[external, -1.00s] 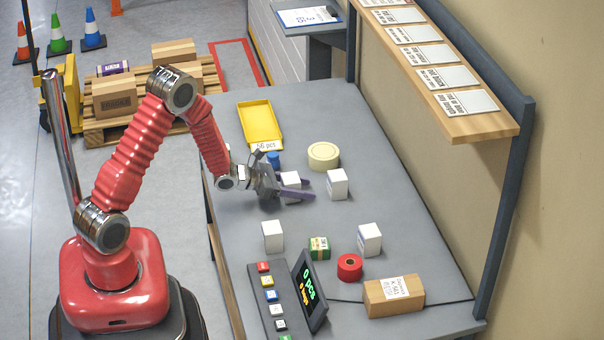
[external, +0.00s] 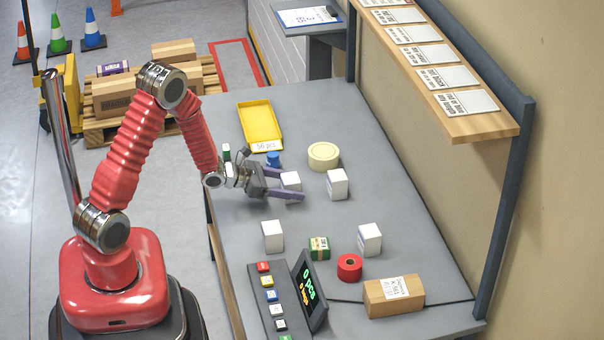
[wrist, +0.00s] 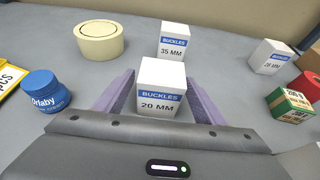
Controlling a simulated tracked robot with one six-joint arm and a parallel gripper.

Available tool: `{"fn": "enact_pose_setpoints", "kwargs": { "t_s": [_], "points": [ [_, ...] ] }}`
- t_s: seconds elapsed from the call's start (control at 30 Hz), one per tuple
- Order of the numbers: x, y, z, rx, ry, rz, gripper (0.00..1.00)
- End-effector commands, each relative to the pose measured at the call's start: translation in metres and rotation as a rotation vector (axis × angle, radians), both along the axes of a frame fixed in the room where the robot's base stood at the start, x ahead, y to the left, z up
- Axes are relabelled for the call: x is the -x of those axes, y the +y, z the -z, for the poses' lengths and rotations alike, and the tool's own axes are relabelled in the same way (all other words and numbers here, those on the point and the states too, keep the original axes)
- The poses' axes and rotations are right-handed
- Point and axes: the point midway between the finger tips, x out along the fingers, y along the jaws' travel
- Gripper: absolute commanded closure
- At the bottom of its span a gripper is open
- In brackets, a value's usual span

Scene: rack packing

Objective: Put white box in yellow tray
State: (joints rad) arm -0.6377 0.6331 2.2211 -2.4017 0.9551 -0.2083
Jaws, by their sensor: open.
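A white box labelled BUCKLES 20 MM (wrist: 161,90) stands upright on the table between the spread fingers of my gripper (wrist: 160,98). In the external view the same white box (external: 290,180) is partly hidden by a purple finger. My gripper (external: 287,184) is open around it, low over the table. Other white boxes stand apart: one labelled 35 MM (wrist: 173,41) just behind, also seen in the external view (external: 337,184), one at the front left (external: 272,236) and one at the right (external: 369,240). The yellow tray (external: 262,122) lies at the far left of the table and looks empty.
A blue jar (wrist: 45,90) stands left of my gripper, near the tray. A cream tape roll (external: 324,156) is behind. A green box (external: 319,247), a red roll (external: 349,267), a cardboard box (external: 394,296) and a display (external: 310,290) stand nearer the front.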

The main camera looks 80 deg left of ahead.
Motion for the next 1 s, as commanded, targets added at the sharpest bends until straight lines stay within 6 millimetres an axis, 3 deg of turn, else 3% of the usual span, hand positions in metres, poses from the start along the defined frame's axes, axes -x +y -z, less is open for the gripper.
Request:
{"fn": "enact_pose_setpoints", "kwargs": {
  "t_s": [0.43, 0.63, 1.0],
  "points": [
    [0.066, 0.001, -0.027, -0.001, 0.000, -0.003, 0.36],
    [0.075, 0.000, -0.031, 0.000, 0.000, -0.001, 0.36],
    [0.075, 0.000, -0.031, 0.000, 0.000, 0.000, 0.36]
  ]
}}
